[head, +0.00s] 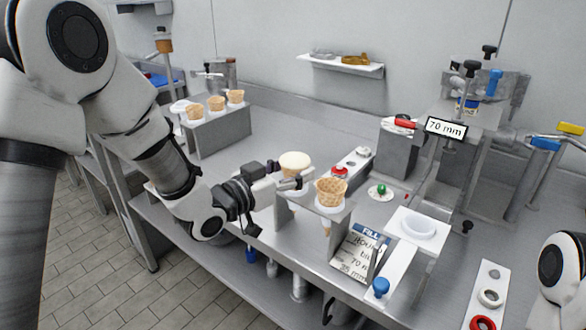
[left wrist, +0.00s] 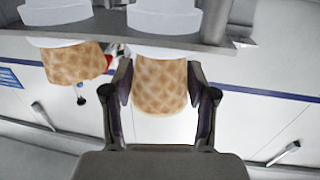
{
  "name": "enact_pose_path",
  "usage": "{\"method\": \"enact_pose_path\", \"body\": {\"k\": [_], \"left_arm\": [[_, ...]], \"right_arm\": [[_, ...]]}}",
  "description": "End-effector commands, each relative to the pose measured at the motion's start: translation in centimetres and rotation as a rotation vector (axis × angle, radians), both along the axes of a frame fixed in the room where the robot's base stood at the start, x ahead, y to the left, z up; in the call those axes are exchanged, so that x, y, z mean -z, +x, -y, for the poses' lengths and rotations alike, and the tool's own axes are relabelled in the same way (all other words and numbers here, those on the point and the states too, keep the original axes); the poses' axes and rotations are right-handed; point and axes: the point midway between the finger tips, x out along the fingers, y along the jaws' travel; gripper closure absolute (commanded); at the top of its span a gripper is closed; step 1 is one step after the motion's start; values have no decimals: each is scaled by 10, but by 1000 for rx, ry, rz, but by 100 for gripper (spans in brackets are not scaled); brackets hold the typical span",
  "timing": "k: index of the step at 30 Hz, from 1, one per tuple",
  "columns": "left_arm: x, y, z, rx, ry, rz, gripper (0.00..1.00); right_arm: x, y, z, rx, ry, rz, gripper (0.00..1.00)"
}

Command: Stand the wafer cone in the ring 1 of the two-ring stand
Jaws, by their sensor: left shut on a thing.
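The two-ring stand (head: 306,205) is a grey plate on the bench with white rings. One wafer cone (head: 294,163) with a pale, smooth top is at the stand's left ring, upright. My left gripper (head: 297,182) is shut on this cone. In the left wrist view the wafer cone (left wrist: 160,88) is between the two fingers, against a white ring (left wrist: 165,18). Its tip is hidden. A second wafer cone (head: 331,191) stands in the right ring, its tip showing below the plate. My right gripper is out of view.
A grey rack (head: 222,132) with several cones stands at the back left. A FILL sign (head: 358,250) leans in front of the stand. A press with a 70 mm display (head: 446,128) is at the right. The bench between rack and stand is clear.

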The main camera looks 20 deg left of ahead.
Motion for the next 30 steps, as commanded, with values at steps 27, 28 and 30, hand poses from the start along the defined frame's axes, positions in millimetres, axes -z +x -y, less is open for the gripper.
{"method": "enact_pose_path", "body": {"k": [27, 28, 30], "left_arm": [[18, 0, 0, 0, 0, 0, 13], [18, 0, 0, 0, 0, 0, 13], [18, 0, 0, 0, 0, 0, 13]], "right_arm": [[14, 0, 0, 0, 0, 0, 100], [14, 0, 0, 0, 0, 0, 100], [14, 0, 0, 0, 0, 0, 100]]}}
